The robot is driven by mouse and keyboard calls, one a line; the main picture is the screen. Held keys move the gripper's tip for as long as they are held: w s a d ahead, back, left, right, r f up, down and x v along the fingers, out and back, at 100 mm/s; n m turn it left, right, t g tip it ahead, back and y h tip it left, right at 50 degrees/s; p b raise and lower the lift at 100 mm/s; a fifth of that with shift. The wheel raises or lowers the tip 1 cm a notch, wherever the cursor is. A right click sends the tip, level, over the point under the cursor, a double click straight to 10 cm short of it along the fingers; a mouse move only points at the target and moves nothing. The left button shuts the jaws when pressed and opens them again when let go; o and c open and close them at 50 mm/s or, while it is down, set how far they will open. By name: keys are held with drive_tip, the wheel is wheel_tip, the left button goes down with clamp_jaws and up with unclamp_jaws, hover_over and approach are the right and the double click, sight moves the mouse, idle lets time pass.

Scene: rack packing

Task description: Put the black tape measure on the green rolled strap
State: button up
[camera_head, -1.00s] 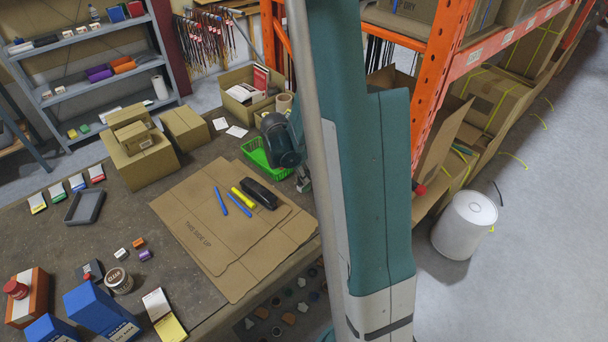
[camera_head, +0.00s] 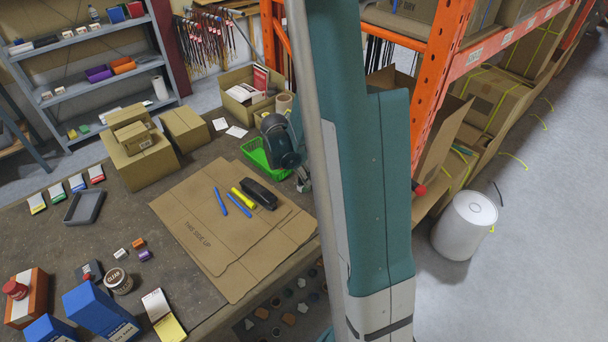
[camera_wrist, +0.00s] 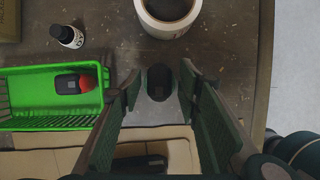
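A dark rounded object with a small grey patch (camera_wrist: 159,83), which looks like the black tape measure, lies on the table in the wrist view. My gripper (camera_wrist: 156,88) is open, with one finger on each side of it and gaps visible between. In the head view my gripper (camera_head: 304,183) is partly hidden by my arm, just right of the green basket, and the tape measure cannot be made out there. I cannot make out a green rolled strap in either view.
The green basket (camera_wrist: 50,124) holds a black-and-red object (camera_wrist: 75,83). A small dark bottle (camera_wrist: 68,36) and a wide roll (camera_wrist: 168,14) stand beyond. Cardboard sheets (camera_head: 200,245) bear pens and a black item (camera_head: 258,193). Boxes (camera_head: 140,160) stand farther left.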

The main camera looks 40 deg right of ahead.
drive_tip(key=shift+r, duration=0.15)
drive_tip(key=p+v, duration=0.2)
drive_tip(key=v, duration=1)
idle(0.6)
drive_tip(key=shift+a, duration=0.1)
drive_tip(key=s+a+r+m+t+y, duration=0.2)
drive_tip(key=s+a+r+m+t, duration=0.25)
drive_tip(key=a+r+m, duration=0.65)
drive_tip(key=s+a+r+m+t+y, duration=0.1)
drive_tip(key=s+a+r+m, duration=0.2)
drive_tip(key=s+a, duration=0.3)
drive_tip(key=s+a+r+m+t+y, duration=0.1)
drive_tip(key=s+a+r+m, duration=0.3)
drive_tip(key=a, duration=0.8)
drive_tip(key=shift+s+t, duration=0.35)
drive_tip(key=shift+s, duration=0.5)
